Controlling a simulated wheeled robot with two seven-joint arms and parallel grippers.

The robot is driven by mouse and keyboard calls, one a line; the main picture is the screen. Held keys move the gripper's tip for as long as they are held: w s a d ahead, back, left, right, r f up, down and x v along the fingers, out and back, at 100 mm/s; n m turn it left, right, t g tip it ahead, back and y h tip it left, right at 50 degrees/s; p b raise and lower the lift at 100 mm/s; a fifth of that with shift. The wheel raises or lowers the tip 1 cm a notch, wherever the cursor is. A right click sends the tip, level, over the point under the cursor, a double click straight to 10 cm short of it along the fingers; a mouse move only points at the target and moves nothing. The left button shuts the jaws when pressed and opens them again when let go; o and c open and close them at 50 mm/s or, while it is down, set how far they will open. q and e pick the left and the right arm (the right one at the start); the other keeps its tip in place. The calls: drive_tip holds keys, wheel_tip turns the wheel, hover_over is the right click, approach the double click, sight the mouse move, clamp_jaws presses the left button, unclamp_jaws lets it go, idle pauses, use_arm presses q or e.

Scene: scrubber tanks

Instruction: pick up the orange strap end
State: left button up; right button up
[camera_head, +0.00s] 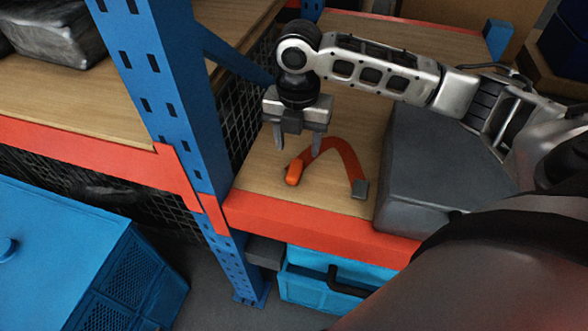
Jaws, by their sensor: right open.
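An orange-red strap (345,155) lies in an arch on the wooden shelf. Its bright orange end (293,173) is at the left, near the shelf's front edge. A grey buckle-like piece (360,189) is at its other end. My right gripper (297,150) points down with its fingers apart and nothing seen between them. In the picture it is just above the orange end, and its right finger overlaps the strap. I cannot tell whether that finger touches the strap. My left gripper is out of view.
A dark grey case (440,170) stands on the shelf right of the strap. A blue perforated upright (175,90) and wire mesh border the shelf at left. A red beam (300,222) forms its front edge. Blue tanks (85,255) stand lower left.

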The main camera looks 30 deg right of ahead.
sight(295, 168)
drive_tip(key=f, duration=0.7)
drive_tip(key=shift+w+f, duration=0.35)
drive_tip(key=shift+f, duration=0.05)
drive_tip(key=c, duration=1.1)
